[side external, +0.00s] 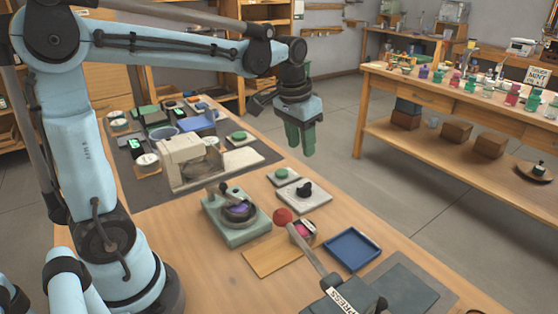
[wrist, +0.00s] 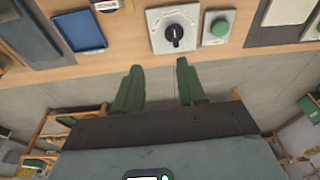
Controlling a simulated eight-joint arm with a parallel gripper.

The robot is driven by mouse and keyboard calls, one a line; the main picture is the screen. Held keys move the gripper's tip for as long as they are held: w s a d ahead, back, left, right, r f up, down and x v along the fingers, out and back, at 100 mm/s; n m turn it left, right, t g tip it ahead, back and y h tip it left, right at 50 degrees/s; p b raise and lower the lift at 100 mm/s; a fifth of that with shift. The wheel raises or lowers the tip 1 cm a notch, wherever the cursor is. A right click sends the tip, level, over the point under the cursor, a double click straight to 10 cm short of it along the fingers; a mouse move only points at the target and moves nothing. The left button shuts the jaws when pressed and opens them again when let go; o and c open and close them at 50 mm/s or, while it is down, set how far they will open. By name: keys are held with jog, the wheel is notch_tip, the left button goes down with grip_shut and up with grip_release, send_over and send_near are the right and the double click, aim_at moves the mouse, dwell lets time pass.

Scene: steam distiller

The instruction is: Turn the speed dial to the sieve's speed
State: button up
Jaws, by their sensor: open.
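The speed dial (side external: 304,189) is a black knob on a pale grey square plate near the table's right edge. In the wrist view the dial (wrist: 174,34) sits at the top centre, with marks around it too small to read. My gripper (side external: 300,150) hangs above and beyond the table edge, apart from the dial. In the wrist view its two green fingers (wrist: 159,65) are spread with nothing between them, below the dial plate. I cannot tell which device is the sieve.
A green button (wrist: 219,28) on its own plate is next to the dial. A green-based device (side external: 236,227) with a round purple-filled bowl stands left of it. A lever press (side external: 345,296) and a blue tray (side external: 352,249) are nearer the camera. The floor beyond is clear.

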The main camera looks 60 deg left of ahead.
aim_at(304, 185)
jog(key=w+a+f+g, duration=0.2)
jog(key=w+a+f, duration=0.1)
jog(key=w+a, duration=0.15)
jog(key=f, duration=0.8)
jog(key=d+f, duration=0.1)
jog(key=f, duration=0.2)
jog(key=shift+f, duration=0.4)
jog(key=shift+c, duration=0.3)
grip_shut()
